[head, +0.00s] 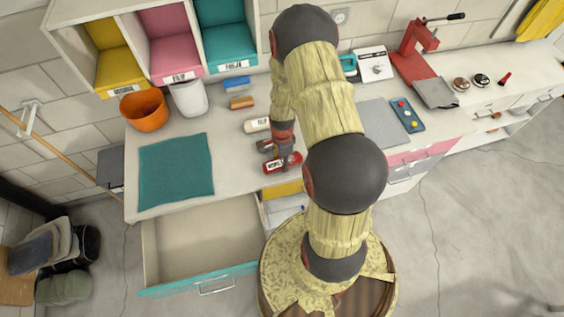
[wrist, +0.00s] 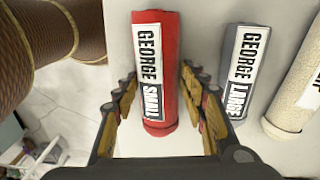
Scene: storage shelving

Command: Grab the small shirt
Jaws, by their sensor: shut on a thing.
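The small shirt is a red roll (head: 270,165) with a white label, near the front edge of the counter in the head view. In the wrist view the red roll (wrist: 171,60) reads "GEORGE SMALL". My gripper (head: 285,158) is at the roll, coming from above. In the wrist view the fingers of my gripper (wrist: 163,103) are on either side of its near end, shut on it. A grey roll (wrist: 240,100) labelled "GEORGE LARGE" lies to its right. I cannot tell whether the red roll is lifted off the counter.
A cream roll (head: 251,127) lies behind the grey one. A teal cloth (head: 175,170) lies on the counter (head: 230,178) at left. An open drawer (head: 200,240) juts out below. An orange pot (head: 145,110) and white bin (head: 189,98) stand by the cubbies.

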